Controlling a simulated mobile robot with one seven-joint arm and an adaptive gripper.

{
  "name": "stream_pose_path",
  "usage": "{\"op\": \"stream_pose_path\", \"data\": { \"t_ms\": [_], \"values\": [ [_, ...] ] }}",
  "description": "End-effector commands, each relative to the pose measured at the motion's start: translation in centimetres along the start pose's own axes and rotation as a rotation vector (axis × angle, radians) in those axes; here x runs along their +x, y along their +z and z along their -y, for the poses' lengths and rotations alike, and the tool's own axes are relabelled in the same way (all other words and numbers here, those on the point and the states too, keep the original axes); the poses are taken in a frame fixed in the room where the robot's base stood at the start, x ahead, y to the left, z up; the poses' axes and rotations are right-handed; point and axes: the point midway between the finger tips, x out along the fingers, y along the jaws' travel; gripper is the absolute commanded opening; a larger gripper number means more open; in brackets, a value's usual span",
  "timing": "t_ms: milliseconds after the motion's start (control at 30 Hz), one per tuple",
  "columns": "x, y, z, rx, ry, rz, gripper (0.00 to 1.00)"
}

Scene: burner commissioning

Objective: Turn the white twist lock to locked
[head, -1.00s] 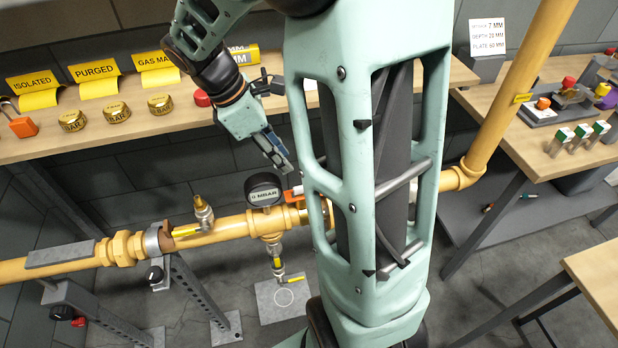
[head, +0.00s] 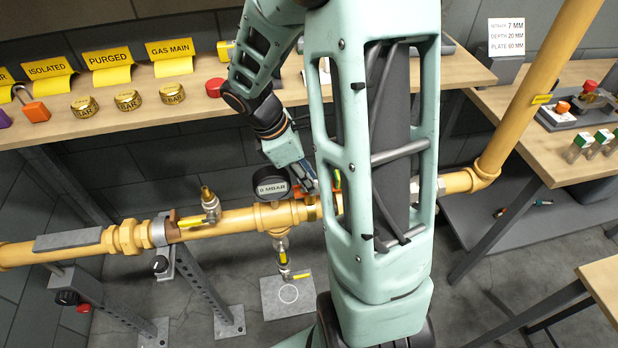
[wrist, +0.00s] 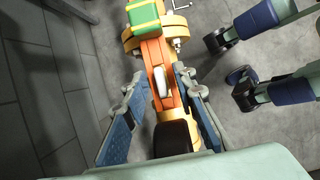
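The white twist lock (wrist: 161,83) is a small white oblong on an orange body (wrist: 152,52) in the wrist view. Its long side lies roughly along the orange body. My gripper (wrist: 159,75) is open, with one blue-padded finger on each side of the white lock and no visible contact. In the head view my gripper (head: 311,185) points down just right of the pressure gauge (head: 271,184). An orange piece (head: 336,178) shows beside it there, partly covered by my arm. The white lock cannot be made out in the head view.
A yellow gas pipe (head: 240,222) runs across below the bench. A brass valve with a yellow lever (head: 210,204) stands on it to the left. The bench (head: 150,111) behind holds yellow signs and brass caps. In the wrist view a green block (wrist: 143,14) sits beyond the lock.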

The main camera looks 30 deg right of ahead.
Motion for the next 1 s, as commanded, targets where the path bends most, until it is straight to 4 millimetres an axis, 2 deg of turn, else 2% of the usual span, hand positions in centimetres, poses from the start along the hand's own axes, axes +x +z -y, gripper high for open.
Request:
{"op": "stream_pose_path", "data": {
  "t_ms": [233, 467, 500, 1000],
  "values": [
    [0.08, 0.02, -0.02, 0.000, 0.001, 0.000, 0.25],
    [0.06, 0.01, -0.03, 0.000, 0.001, 0.000, 0.01],
    [0.05, 0.01, -0.03, 0.000, 0.001, 0.000, 0.00],
    [-0.03, 0.01, -0.13, 0.067, -0.026, 0.000, 0.00]
  ]
}}
